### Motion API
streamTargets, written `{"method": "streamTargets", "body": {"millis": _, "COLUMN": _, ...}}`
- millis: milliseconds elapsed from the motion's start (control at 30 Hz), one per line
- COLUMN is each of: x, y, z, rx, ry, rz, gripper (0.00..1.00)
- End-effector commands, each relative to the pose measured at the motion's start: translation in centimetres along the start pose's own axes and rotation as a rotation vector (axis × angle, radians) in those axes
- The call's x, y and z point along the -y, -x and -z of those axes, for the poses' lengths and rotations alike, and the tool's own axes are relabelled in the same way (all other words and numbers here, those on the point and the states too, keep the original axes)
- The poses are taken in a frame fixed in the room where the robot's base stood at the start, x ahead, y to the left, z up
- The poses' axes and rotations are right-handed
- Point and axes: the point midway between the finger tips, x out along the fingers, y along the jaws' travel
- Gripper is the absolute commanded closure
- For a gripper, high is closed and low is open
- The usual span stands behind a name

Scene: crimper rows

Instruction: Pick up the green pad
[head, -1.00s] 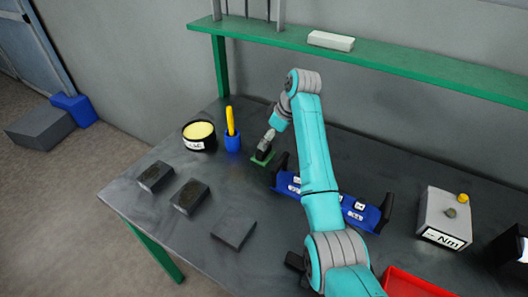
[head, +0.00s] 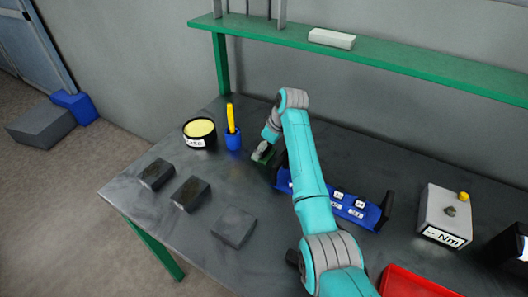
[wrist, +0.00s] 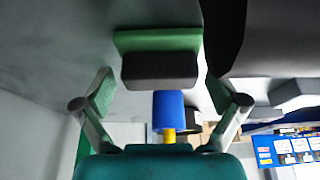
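The green pad (wrist: 158,42) shows in the upper middle of the wrist view, a flat green slab with a dark grey block (wrist: 160,71) against it. My gripper (wrist: 162,100) is open, its two fingers wide apart to the left and right of the pad and block, with nothing between their tips that I can see held. In the head view my gripper (head: 262,152) is low over the table by the left end of the blue rack and covers most of the pad.
A blue cup with a yellow marker (head: 231,130) and a black tub with yellow contents (head: 200,132) stand close to the left. The blue rack (head: 350,210) lies to the right. Several dark blocks (head: 190,194) lie at front left. A green shelf (head: 400,68) runs behind.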

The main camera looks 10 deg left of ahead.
Motion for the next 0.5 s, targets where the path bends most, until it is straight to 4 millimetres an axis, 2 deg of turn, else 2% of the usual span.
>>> {"method": "streamTargets", "body": {"millis": 33, "x": 0.0, "y": 0.01, "z": -0.01, "rx": 0.0, "ry": 0.0, "rz": 0.0, "gripper": 0.25}}
{"method": "streamTargets", "body": {"millis": 100, "x": 0.0, "y": 0.01, "z": -0.01, "rx": 0.0, "ry": 0.0, "rz": 0.0, "gripper": 0.43}}
{"method": "streamTargets", "body": {"millis": 200, "x": 0.01, "y": -0.01, "z": -0.02, "rx": 0.0, "ry": 0.0, "rz": 0.0, "gripper": 0.64}}
{"method": "streamTargets", "body": {"millis": 500, "x": 0.01, "y": 0.14, "z": 0.04, "rx": 0.0, "ry": 0.0, "rz": 0.0, "gripper": 0.64}}
